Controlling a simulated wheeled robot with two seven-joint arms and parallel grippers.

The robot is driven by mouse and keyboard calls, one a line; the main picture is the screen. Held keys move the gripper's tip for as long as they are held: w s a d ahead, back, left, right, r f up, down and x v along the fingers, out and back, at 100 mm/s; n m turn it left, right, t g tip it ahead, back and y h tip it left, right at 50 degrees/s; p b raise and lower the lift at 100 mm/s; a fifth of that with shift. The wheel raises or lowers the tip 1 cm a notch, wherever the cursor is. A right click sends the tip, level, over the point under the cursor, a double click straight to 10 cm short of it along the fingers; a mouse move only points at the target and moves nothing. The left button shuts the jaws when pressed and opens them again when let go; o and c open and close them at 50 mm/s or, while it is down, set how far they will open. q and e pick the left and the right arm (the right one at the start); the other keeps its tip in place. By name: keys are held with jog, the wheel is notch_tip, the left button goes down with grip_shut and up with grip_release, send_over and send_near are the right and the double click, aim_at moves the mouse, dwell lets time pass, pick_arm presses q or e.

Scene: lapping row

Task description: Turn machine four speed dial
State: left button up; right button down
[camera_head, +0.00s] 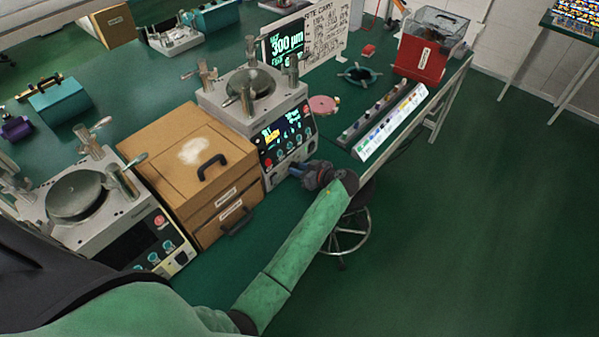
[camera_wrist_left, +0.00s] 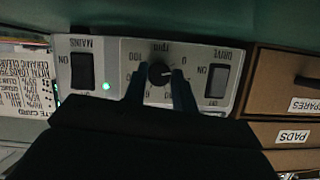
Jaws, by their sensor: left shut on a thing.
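The lapping machine with the lit display (camera_head: 278,132) stands past the wooden drawer box; its number is not readable. My left gripper (camera_head: 303,172) is at the low front edge of this machine, its fingers hard to make out there. In the left wrist view, the black speed dial (camera_wrist_left: 160,73) shows upside down on a pale panel, with rpm marks around it. My left gripper (camera_wrist_left: 160,88) has one dark finger on each side of the dial and is shut on it. My right gripper is not in view.
The wrist view shows a MAINS switch (camera_wrist_left: 83,72) beside a green light, and a DRIVE switch (camera_wrist_left: 217,80). The wooden drawer box (camera_head: 190,165) stands close beside the machine. Another lapping machine (camera_head: 95,215) is at the left. A stool (camera_head: 347,232) stands by the bench.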

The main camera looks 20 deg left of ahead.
pick_arm(q)
jog(key=shift+w+m+g+y+b, duration=0.15)
jog(key=shift+m+g+y+b, duration=0.2)
jog(key=shift+m+g, duration=0.6)
jog(key=shift+m, duration=0.25)
jog(key=o, duration=1)
